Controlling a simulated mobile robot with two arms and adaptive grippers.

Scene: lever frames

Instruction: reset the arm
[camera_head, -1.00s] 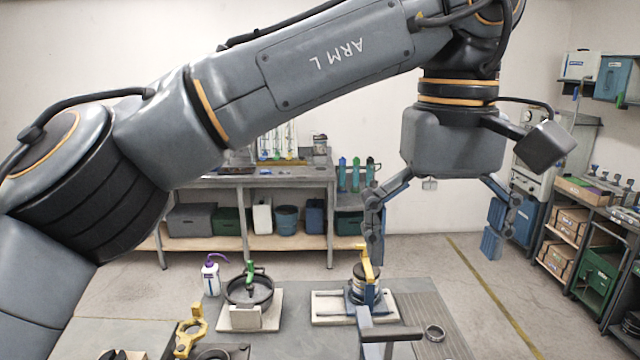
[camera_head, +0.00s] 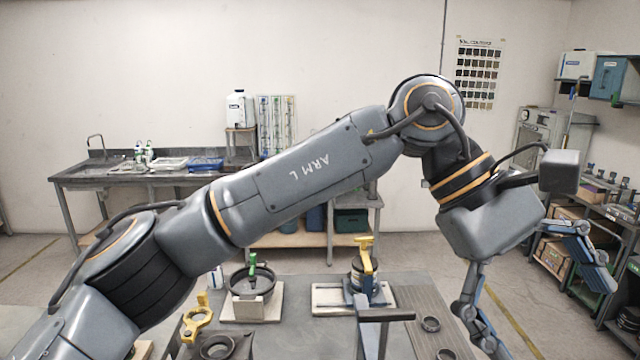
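My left arm, marked "ARM L", comes in from the left and spans the view to the right. Its gripper (camera_head: 550,315) is at the lower right, tilted, with its two fingers spread wide and nothing between them. One finger points down beside the table's right edge, the other out to the right. My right gripper is not in view. On the table (camera_head: 300,335) stand a round dark pan-like fixture with a green handle (camera_head: 252,262), a fixture with an upright yellow lever (camera_head: 364,258) and a yellow clamp-like part (camera_head: 198,322).
A sink bench (camera_head: 120,172) stands at the back left, shelves with boxes (camera_head: 572,225) at the right.

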